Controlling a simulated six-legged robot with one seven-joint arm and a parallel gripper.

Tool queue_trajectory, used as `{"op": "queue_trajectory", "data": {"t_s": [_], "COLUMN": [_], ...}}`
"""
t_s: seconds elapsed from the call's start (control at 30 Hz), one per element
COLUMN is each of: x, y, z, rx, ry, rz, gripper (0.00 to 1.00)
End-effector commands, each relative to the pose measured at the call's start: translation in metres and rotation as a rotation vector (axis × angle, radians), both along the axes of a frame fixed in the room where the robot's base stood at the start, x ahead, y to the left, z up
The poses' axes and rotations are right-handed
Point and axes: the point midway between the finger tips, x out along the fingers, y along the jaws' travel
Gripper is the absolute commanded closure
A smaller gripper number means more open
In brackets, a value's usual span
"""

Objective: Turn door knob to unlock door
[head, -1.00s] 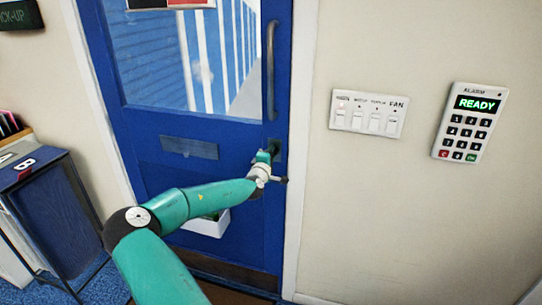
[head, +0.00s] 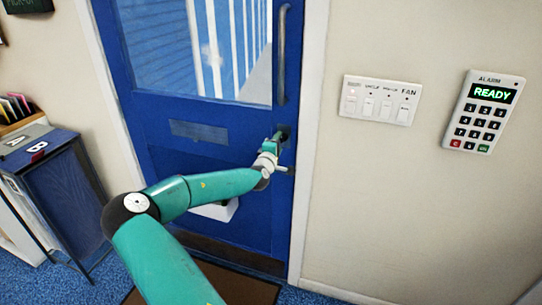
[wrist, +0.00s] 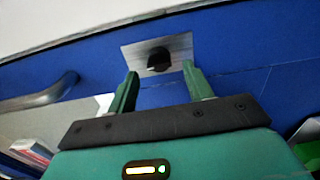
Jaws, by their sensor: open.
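The blue door (head: 180,160) has a window, a long pull handle and a lock near its right edge. In the wrist view the black door knob (wrist: 158,60) sits on a silver plate (wrist: 178,47). My gripper (wrist: 160,70) is open, with its two green fingertips to the left and right of the knob and slightly below it in the picture. I cannot tell whether they touch it. In the head view my gripper (head: 278,138) is at the door's lock, and the knob is mostly hidden there.
The vertical pull handle (head: 281,55) is above the lock. A switch panel (head: 379,100) and an alarm keypad (head: 484,112) reading READY are on the wall to the right. A blue cabinet (head: 60,190) stands left. A brown mat (head: 235,285) lies before the door.

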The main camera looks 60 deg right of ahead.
Motion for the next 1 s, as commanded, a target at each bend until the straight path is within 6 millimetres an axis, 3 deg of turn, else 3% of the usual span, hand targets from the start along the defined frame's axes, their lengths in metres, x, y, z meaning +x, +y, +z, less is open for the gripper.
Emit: {"op": "queue_trajectory", "data": {"t_s": [0.3,0.5,1.0], "x": [-0.010,-0.015,-0.017], "y": [0.072,0.102,0.111], "z": [0.000,0.000,0.001], "rx": [0.000,0.000,-0.001], "ry": [0.000,0.000,0.000], "rz": [0.002,0.002,0.000], "gripper": [0.49,0.49,0.49]}}
